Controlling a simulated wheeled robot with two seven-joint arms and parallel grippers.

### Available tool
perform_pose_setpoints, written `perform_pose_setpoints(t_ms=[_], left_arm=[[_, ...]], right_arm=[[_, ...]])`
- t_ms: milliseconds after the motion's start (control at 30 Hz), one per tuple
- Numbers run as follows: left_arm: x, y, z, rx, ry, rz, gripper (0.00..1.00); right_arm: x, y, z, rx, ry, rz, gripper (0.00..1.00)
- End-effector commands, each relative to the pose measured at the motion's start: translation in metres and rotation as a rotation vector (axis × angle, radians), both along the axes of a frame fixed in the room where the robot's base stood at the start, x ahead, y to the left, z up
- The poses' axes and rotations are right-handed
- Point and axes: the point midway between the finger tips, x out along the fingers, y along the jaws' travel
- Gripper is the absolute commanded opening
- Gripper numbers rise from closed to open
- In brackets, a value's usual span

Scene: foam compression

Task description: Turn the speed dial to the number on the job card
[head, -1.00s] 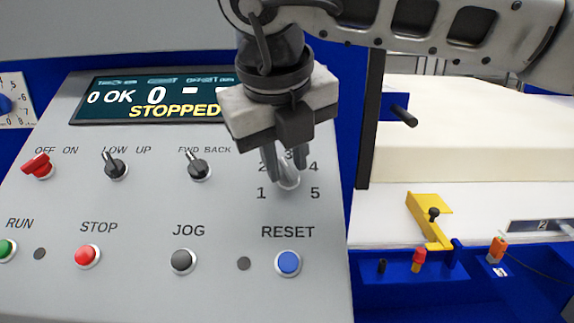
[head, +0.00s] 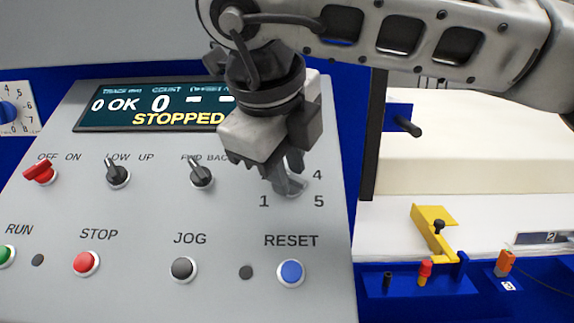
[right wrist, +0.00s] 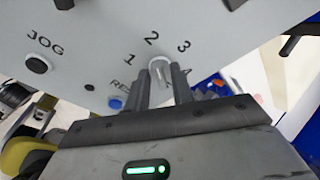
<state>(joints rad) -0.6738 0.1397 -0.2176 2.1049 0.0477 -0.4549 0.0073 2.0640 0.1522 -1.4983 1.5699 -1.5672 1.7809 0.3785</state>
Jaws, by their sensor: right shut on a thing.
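In the right wrist view the knob (right wrist: 160,68) sits between the two fingers (right wrist: 164,82), with 1, 2 and 3 readable and 4 partly hidden. The knob's pointer setting cannot be made out. My left gripper is not in view.
The grey panel (head: 140,215) has a display (head: 150,107) reading STOPPED, a red switch (head: 40,172), two black switches and a row of buttons, with blue RESET (head: 290,272) just below the dial. Another dial (head: 10,113) is at the left edge. A yellow bracket (head: 435,228) stands right.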

Motion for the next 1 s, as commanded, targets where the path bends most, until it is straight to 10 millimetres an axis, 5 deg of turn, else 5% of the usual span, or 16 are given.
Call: perform_pose_setpoints(t_ms=[367, 400, 433, 767, 1000], left_arm=[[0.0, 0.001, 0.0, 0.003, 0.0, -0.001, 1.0], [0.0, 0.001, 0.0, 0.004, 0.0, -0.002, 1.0], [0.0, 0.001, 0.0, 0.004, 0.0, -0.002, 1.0], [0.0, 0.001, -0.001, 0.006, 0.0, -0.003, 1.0], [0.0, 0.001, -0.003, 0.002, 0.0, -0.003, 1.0]], right_arm=[[0.001, 0.001, 0.002, 0.002, -0.007, 0.004, 0.01], [0.001, 0.001, 0.002, 0.002, -0.007, 0.004, 0.26], [0.001, 0.001, 0.002, 0.002, -0.007, 0.004, 0.31], [-0.001, 0.001, 0.003, 0.001, -0.003, 0.004, 0.31], [-0.017, 0.006, 0.035, 0.002, -0.007, 0.005, 0.31]])
